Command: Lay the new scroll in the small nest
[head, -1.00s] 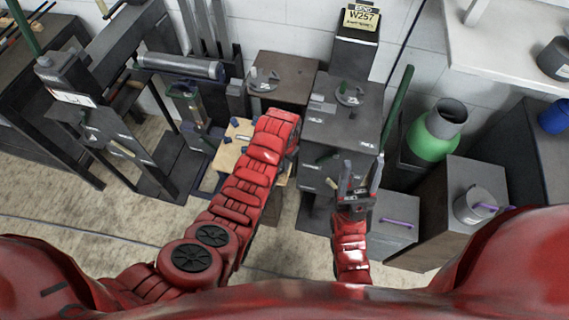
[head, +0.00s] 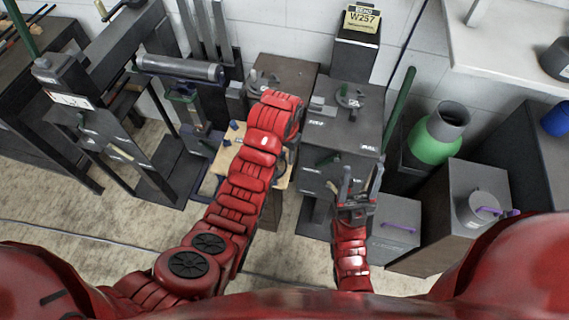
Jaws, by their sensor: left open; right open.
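A grey cylinder (head: 180,67) lies across a dark stand at the upper left; I cannot tell whether it is the new scroll. I cannot pick out the small nest for certain. My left arm reaches up over a pale wooden board (head: 228,150), and its end hides much of the board. The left gripper's fingers are hidden behind that arm. My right gripper (head: 361,178) is open and empty, fingers pointing up the picture, in front of a dark grey cabinet (head: 340,135).
A green and grey vessel (head: 435,135) stands right of the cabinet. Grey boxes with purple handles (head: 398,228) are at the lower right. A black frame (head: 150,165) stands at the left. A white counter (head: 510,50) is at the upper right.

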